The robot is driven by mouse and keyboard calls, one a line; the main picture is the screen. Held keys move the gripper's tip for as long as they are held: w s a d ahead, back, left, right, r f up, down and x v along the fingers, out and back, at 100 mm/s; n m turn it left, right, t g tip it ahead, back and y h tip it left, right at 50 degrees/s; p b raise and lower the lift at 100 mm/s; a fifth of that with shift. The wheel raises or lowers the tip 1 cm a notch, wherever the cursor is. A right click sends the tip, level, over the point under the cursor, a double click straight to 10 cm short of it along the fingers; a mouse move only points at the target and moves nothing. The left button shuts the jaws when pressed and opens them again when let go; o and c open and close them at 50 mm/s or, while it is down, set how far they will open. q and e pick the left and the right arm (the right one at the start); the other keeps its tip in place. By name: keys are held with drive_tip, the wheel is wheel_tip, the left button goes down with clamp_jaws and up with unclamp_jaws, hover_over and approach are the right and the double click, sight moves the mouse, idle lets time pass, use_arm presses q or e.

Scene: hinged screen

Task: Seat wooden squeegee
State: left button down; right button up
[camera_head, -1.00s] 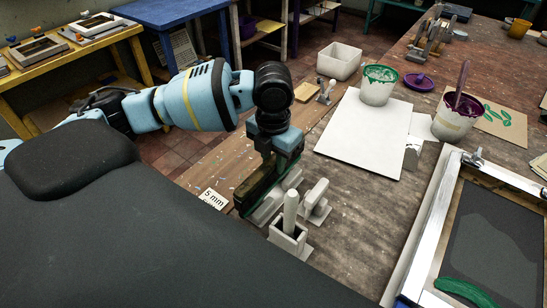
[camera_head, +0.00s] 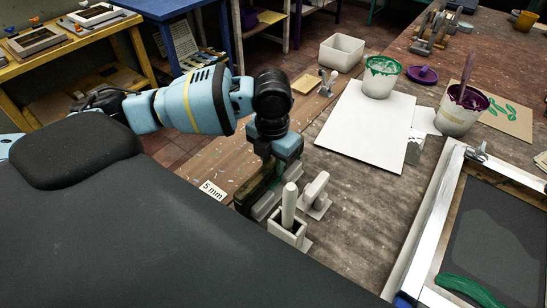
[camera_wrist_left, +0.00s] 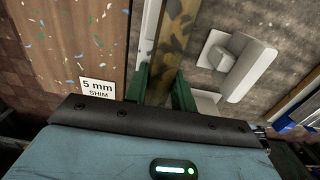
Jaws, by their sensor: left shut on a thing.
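The wooden squeegee (camera_wrist_left: 178,28) is a worn, brown and dark-stained bar. My left gripper (camera_wrist_left: 162,88) is shut on it with green fingers; the bar runs away from the fingers in the left wrist view. In the head view the squeegee (camera_head: 260,187) hangs low under my left gripper (camera_head: 275,168), close above or at a pale holder (camera_head: 268,205). The holder's pale edge shows beside the bar in the left wrist view (camera_wrist_left: 149,30). The squeegee's lower edge is hidden, so I cannot tell whether it touches the holder. My right gripper is not in view.
A grey pot with an upright rod (camera_head: 286,231) and a pale handled block (camera_head: 316,195) stand close right of the squeegee. A "5 mm" shim label (camera_head: 213,190) lies to its left. A white board (camera_head: 365,125) and framed screen (camera_head: 490,240) lie further right.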

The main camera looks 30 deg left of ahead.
use_arm(q)
drive_tip(key=shift+f, duration=0.25)
drive_tip(key=c, duration=1.1)
unclamp_jaws()
drive_tip(key=shift+r, duration=0.15)
wheel_tip(320, 180, up, 7)
drive_tip(key=shift+f, duration=0.1)
drive_tip(key=shift+r, duration=0.4)
drive_tip(key=shift+s, duration=0.1)
